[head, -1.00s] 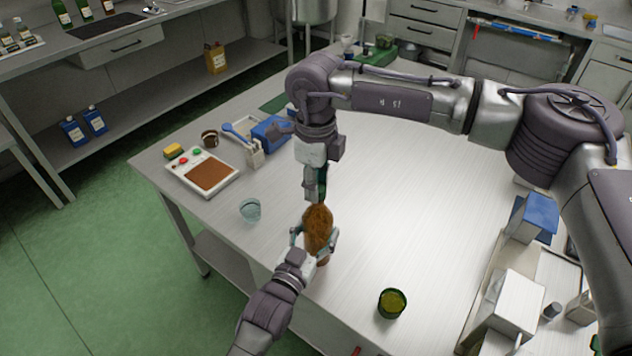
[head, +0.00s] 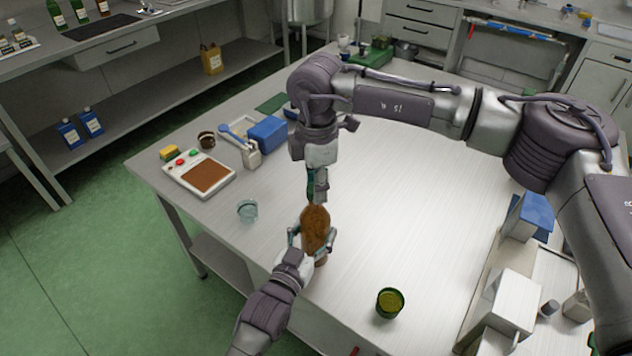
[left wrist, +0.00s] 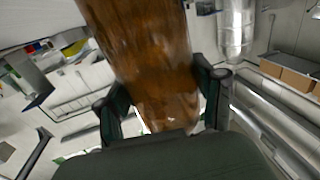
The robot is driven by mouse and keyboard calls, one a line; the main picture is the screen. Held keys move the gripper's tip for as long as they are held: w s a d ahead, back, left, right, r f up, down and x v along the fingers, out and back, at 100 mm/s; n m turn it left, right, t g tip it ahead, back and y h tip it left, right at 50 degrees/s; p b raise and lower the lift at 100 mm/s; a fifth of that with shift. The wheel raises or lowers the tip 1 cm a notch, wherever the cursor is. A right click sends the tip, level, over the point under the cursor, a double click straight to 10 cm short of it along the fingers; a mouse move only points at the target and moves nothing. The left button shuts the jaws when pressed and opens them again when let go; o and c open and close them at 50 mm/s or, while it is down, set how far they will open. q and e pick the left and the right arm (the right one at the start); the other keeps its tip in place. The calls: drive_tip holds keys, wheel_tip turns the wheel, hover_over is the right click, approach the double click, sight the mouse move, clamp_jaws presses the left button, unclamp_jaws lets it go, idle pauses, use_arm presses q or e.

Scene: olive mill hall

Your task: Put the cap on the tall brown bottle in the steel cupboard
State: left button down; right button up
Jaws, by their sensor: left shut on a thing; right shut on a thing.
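The tall brown bottle (head: 315,232) stands upright over the steel table's near left part. My left gripper (head: 311,245) is shut around its body. In the left wrist view the bottle (left wrist: 150,60) fills the middle between the fingers of my left gripper (left wrist: 165,105). My right gripper (head: 317,190) points down right at the bottle's top and is shut on the cap. The cap itself is hidden by the fingers, so I cannot tell how it sits on the neck. I cannot make out for certain which furniture is the steel cupboard.
A clear glass (head: 247,210) stands left of the bottle, and a green cup (head: 390,302) to its lower right. A white device with a brown plate (head: 200,176) and a blue box (head: 267,134) lie further back. White and blue boxes (head: 513,302) stand at right. The table middle is clear.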

drive_tip(key=shift+r+m, duration=0.1)
drive_tip(key=shift+m, duration=0.6)
drive_tip(key=o, duration=0.7)
drive_tip(key=shift+r, duration=2.2)
drive_tip(key=shift+c, duration=0.2)
